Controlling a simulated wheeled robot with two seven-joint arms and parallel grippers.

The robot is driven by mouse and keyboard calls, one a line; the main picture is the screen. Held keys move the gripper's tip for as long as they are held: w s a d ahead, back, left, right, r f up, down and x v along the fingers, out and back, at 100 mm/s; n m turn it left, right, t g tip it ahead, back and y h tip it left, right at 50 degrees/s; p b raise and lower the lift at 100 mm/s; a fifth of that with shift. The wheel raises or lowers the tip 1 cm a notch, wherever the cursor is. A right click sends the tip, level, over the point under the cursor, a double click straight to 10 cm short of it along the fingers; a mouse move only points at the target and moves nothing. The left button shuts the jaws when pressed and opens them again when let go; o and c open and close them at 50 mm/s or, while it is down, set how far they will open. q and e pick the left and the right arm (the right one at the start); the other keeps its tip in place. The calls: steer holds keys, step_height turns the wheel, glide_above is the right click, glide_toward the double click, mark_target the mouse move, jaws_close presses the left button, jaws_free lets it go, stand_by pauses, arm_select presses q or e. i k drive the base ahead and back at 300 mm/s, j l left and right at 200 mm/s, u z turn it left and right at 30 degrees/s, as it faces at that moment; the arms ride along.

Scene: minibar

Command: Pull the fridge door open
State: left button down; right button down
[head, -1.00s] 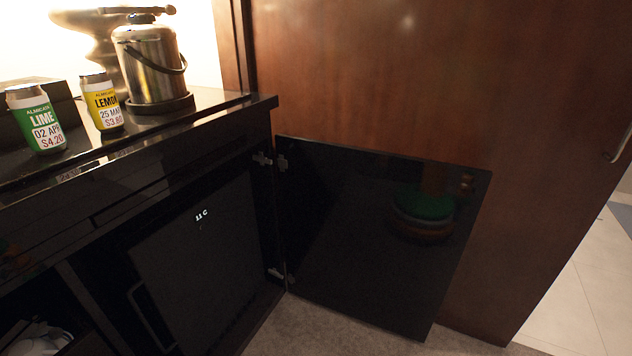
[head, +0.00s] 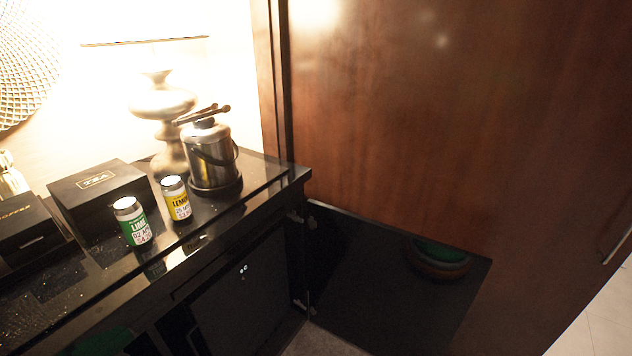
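The fridge door (head: 232,305) is a dark panel with a small lit display, set inside the black cabinet below the counter. It looks shut. Its lower part is cut off by the picture's bottom edge, and its handle does not show now. The black cabinet door (head: 385,285) in front of the fridge's bay stands swung open to the right, hinged at the cabinet's right side. Neither of my grippers is in view.
On the black counter (head: 85,290) stand a green lime can (head: 131,222), a yellow lemon can (head: 176,199), a metal ice bucket (head: 212,160), a lamp (head: 160,105) and a tea box (head: 98,196). A tall wooden panel (head: 430,120) rises behind the open cabinet door.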

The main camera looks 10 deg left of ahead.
mark_target(234, 310)
steer(key=u, duration=0.95)
steer(key=k, duration=0.65)
